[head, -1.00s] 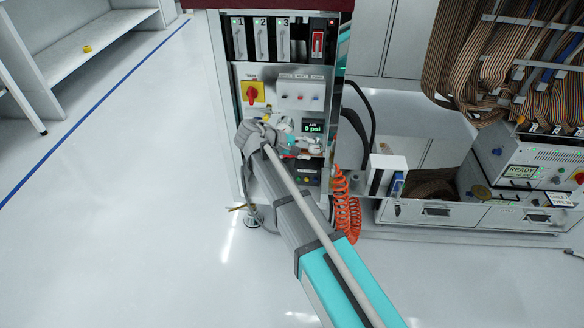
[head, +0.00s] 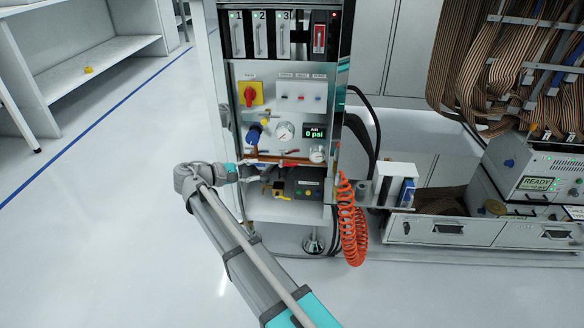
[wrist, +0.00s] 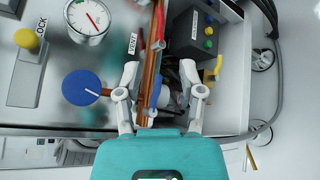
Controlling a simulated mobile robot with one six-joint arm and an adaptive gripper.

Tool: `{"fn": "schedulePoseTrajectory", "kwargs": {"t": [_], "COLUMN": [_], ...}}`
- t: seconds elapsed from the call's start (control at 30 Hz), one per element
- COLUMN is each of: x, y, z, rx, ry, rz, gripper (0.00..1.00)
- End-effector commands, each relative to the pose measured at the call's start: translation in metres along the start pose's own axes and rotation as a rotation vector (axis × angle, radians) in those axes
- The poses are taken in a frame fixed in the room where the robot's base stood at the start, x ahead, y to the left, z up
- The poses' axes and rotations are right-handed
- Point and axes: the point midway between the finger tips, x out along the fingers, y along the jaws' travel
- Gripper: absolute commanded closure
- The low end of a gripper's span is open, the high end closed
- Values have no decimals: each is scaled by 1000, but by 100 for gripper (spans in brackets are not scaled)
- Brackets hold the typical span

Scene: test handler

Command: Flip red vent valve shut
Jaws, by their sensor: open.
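The red vent valve handle (wrist: 159,27) shows in the wrist view as a thin red lever along the copper pipe (wrist: 150,62), close to the VENT label (wrist: 132,43). In the head view, a small red piece (head: 291,151) shows on the pipe below the gauge, too small to tell its exact angle. My gripper (wrist: 160,68) is open and empty, its two fingers on either side of the pipe. The red handle lies beyond the fingertips in the wrist view. In the head view my gripper (head: 262,169) is at the panel's lower left, just below the pipe.
A blue knob (wrist: 81,87), a pressure gauge (wrist: 86,20) and a yellow LOCK knob (wrist: 26,40) are beside the pipe. A dark box with coloured buttons (wrist: 200,38) is on the other side. The display (head: 314,132) reads 0 psi. An orange coiled hose (head: 350,222) hangs at right.

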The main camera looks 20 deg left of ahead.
Motion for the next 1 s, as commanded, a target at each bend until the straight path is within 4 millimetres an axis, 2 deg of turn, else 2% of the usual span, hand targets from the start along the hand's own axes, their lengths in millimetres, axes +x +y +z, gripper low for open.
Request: {"fn": "schedulePoseTrajectory", "kwargs": {"t": [0.27,0.47,0.67,1.0], "x": [2,14,36,88], "y": [0,-1,-2,-2], "z": [0,0,0,0], "rx": [1,1,1,2], "ry": [0,-1,-1,-1], "rz": [-1,-2,-2,-2], "gripper": [49,49,49,49]}}
